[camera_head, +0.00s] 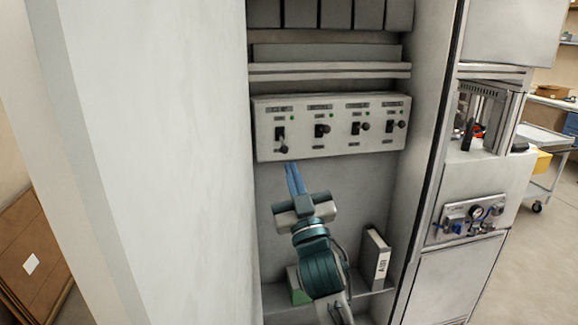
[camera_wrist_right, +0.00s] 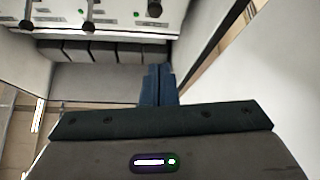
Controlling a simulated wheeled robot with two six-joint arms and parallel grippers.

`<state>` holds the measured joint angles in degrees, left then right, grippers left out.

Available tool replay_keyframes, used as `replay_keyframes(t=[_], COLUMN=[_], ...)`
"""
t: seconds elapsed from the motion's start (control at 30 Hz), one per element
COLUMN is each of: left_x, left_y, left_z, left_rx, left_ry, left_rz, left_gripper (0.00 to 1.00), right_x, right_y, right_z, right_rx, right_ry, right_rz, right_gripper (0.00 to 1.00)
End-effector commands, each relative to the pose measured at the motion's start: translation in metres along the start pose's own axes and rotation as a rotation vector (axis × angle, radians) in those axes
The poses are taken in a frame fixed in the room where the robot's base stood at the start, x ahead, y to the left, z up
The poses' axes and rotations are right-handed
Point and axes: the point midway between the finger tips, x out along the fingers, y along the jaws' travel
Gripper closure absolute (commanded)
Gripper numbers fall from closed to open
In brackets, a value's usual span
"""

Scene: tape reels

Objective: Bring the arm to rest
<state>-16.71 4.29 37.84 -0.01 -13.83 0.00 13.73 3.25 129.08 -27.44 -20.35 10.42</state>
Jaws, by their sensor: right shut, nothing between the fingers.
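My right gripper (camera_head: 293,178) is inside the open cabinet, just below the white switch panel (camera_head: 340,151). Its two blue fingers are together with nothing between them and point up toward the panel's left end. The fingers also show in the right wrist view (camera_wrist_right: 158,85). The panel carries several black switches, each with a green light. The leftmost switch (camera_head: 281,138) is nearest my fingertips, and its knob looks lower than the others. I cannot tell how far the fingertips are from the panel. My left gripper is not in view.
A white binder (camera_head: 376,257) stands on the lower shelf right of my arm, and a green item (camera_head: 297,287) is partly hidden at its left. A large pale cabinet side (camera_head: 150,160) fills the left. A machine with a gauge (camera_head: 476,213) stands right.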

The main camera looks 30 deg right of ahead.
Motion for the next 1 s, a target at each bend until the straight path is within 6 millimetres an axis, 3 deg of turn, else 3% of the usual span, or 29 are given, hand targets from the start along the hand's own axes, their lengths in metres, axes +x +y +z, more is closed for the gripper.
replay_keyframes(t=[0.33, 0.67, 0.77, 0.87, 1.0], left_x=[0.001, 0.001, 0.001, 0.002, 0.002], left_y=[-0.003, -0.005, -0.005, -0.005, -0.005], left_z=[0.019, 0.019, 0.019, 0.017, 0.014], left_rx=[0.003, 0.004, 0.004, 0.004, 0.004], left_ry=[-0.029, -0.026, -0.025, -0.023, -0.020], left_rz=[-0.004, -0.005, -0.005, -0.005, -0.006], left_gripper=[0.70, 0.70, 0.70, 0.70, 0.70], right_x=[-0.006, -0.007, -0.019, -0.050, -0.128], right_y=[0.000, 0.000, -0.001, -0.004, -0.008], right_z=[0.001, 0.003, 0.022, 0.062, 0.132], right_rx=[0.000, 0.000, 0.004, 0.013, 0.018], right_ry=[0.000, -0.008, -0.082, -0.250, -0.594], right_rz=[0.000, -0.001, -0.009, -0.030, -0.083], right_gripper=[1.00, 1.00, 1.00, 1.00, 1.00])
